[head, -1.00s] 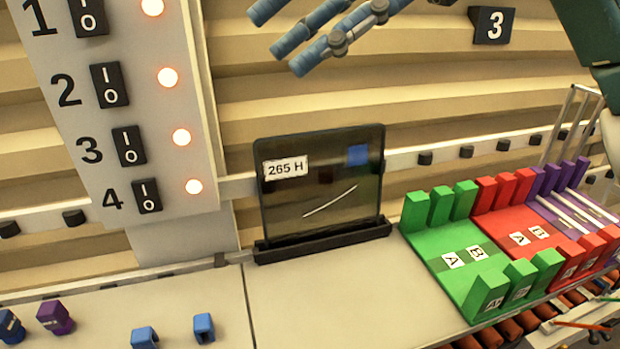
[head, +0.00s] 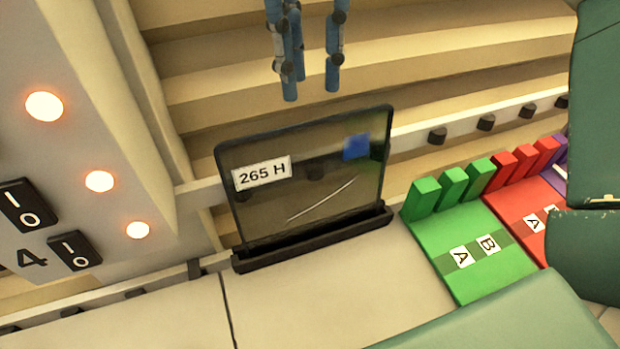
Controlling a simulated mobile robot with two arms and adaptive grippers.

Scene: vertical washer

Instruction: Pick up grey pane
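The grey pane (head: 305,180) is a dark see-through plate with a black frame, a white label "265 H", a blue square and a pale slanted line. It stands upright in a black slotted holder (head: 312,243) on the pale counter. My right gripper (head: 311,92) has blue fingers pointing down. It is above the pane's top edge, with its fingers apart and nothing between them. It does not appear to touch the pane. My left gripper is not in view.
A green rack (head: 492,270) and a red rack (head: 517,208) stand to the right of the pane. A panel with numbered switches (head: 75,250) and lit lamps is at the left. My green arm links cover the right side. The counter before the holder (head: 320,300) is clear.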

